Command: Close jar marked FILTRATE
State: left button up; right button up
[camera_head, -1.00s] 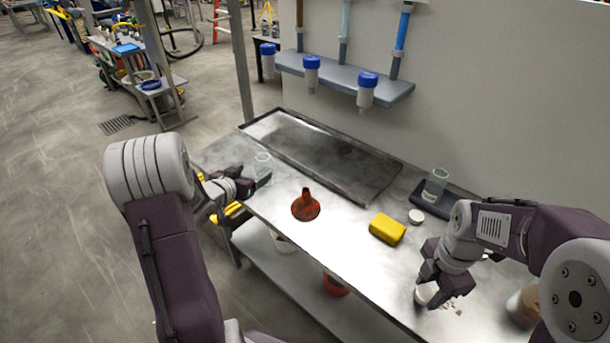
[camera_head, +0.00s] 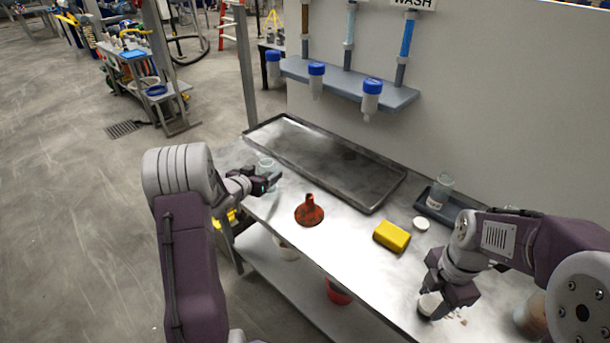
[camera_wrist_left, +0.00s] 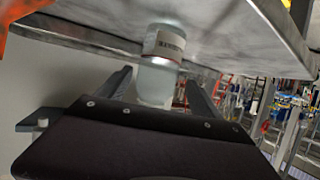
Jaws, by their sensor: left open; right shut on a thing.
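A clear glass jar (camera_head: 268,166) stands at the left end of the steel bench, and its white label shows in the left wrist view (camera_wrist_left: 165,44); the lettering is too small to read. My left gripper (camera_head: 274,182) is open beside this jar, which shows between its two fingers in the wrist view, apart from both. A second clear jar (camera_head: 441,186) with a label stands in a dark tray at the right. A white lid (camera_head: 421,223) lies on the bench near that tray. My right gripper (camera_head: 440,298) is shut on a white round lid (camera_head: 428,303) low over the front right of the bench.
An orange-red funnel (camera_head: 309,211) and a yellow block (camera_head: 391,236) are on the bench between my grippers. A large shallow metal tray (camera_head: 372,204) lies along the back. Blue-capped vessels (camera_head: 371,95) hang from a wall shelf. Crumbs lie by my right gripper.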

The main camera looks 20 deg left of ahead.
aim_at(271, 168)
pick_arm(q)
jog(key=x, duration=0.5)
jog(key=shift+w+d, duration=0.2)
jog(key=shift+d, duration=0.05)
jog(key=shift+r, duration=0.1)
jog(key=shift+s, duration=0.1)
jog(key=c, duration=1.6)
jog(key=shift+r, duration=0.1)
